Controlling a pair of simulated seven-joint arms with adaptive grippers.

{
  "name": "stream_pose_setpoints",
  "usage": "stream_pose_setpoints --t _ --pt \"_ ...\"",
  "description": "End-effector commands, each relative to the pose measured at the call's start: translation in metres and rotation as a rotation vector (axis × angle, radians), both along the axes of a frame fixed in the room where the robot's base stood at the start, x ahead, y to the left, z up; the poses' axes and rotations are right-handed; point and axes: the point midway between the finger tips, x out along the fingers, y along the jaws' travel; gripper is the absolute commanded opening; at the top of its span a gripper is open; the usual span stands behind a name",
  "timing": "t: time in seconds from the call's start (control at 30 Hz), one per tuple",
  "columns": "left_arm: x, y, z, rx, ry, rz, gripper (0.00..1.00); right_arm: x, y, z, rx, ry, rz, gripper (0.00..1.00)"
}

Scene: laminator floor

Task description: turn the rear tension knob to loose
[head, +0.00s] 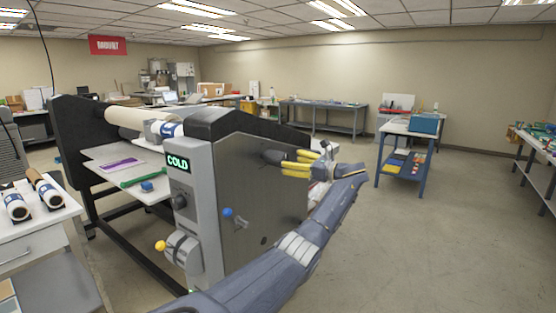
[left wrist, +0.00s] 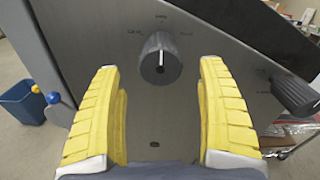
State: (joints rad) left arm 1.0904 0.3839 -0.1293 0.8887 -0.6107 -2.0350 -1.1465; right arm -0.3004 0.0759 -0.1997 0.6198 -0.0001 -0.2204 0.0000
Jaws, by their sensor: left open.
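The laminator (head: 245,175) shows its grey side panel toward me. My left gripper (head: 285,165) is open, its yellow fingers pointing at that panel. In the left wrist view a dark round knob (left wrist: 160,58) with a white pointer line sits on the panel ahead, centred between the open fingertips (left wrist: 160,75) and apart from them. Small labels surround it, too small to read surely. A second dark knob (left wrist: 295,95) is farther right, away from the control end. I cannot tell surely which is the rear tension knob. In the head view a dark knob (head: 272,156) shows beside the fingertips.
A green COLD display (head: 177,162), a blue-tipped lever (head: 227,212) and a yellow-tipped lever (head: 160,245) are at the control end. A white table (head: 35,228) with rolls stands left. A blue-framed table (head: 408,128) stands behind right. Floor to the right is clear.

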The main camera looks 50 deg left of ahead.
Motion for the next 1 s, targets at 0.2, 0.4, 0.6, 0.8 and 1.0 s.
stream_pose_setpoints --t 0.2,0.4,0.6,0.8,1.0 --pt "-0.009 0.035 0.001 0.002 -0.001 0.001 0.75 0.000 -0.003 0.000 -0.003 0.000 0.001 0.52" --pt "-0.014 0.056 0.001 0.001 0.000 0.000 0.75 0.000 -0.006 0.000 -0.005 -0.001 0.002 0.52" --pt "-0.017 0.066 0.000 0.000 0.000 0.000 0.75 0.000 -0.007 0.000 -0.006 -0.001 0.002 0.52" --pt "-0.017 0.068 0.000 0.000 0.000 -0.001 0.75 0.000 -0.006 0.000 -0.006 -0.001 0.002 0.52" --pt "-0.017 0.068 0.000 0.000 0.000 -0.001 0.74 0.001 -0.006 0.000 -0.005 -0.001 0.002 0.52"
